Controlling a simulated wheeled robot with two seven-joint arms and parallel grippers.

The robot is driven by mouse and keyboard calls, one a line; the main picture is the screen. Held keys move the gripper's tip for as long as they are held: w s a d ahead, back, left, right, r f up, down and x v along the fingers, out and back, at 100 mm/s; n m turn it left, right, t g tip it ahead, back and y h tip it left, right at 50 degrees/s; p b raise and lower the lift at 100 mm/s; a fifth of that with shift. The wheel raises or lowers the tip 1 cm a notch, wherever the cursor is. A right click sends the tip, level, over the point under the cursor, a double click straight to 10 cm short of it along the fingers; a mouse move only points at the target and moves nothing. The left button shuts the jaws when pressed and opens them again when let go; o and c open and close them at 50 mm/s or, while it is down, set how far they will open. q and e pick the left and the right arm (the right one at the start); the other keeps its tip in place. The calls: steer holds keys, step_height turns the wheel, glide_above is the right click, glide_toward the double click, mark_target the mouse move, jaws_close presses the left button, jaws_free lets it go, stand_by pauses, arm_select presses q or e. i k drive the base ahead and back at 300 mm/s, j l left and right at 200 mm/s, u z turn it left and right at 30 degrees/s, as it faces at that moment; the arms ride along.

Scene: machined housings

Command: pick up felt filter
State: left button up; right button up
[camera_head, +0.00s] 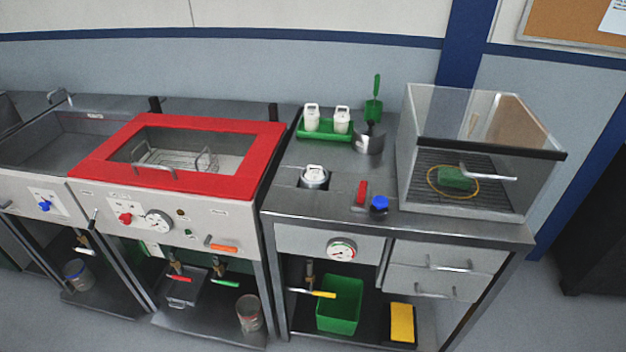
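I cannot tell for sure which thing is the felt filter. A green block (455,179) lies on the dark rack inside a clear-walled box (408,150) at the right, with a thin yellow ring (429,181) around it. A flat yellow pad (402,322) with a dark edge lies on the lower shelf under the right bench. Neither of my grippers shows in this view.
A red-framed basin (225,183) holds a wire basket. A green bin (340,304) stands below.

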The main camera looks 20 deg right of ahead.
mark_target(314, 175)
steer(key=i+j, duration=0.2)
steer(key=i+j+z, duration=0.85)
steer(key=j, duration=0.2)
steer(key=k+l, duration=0.05)
steer(key=k, duration=0.05)
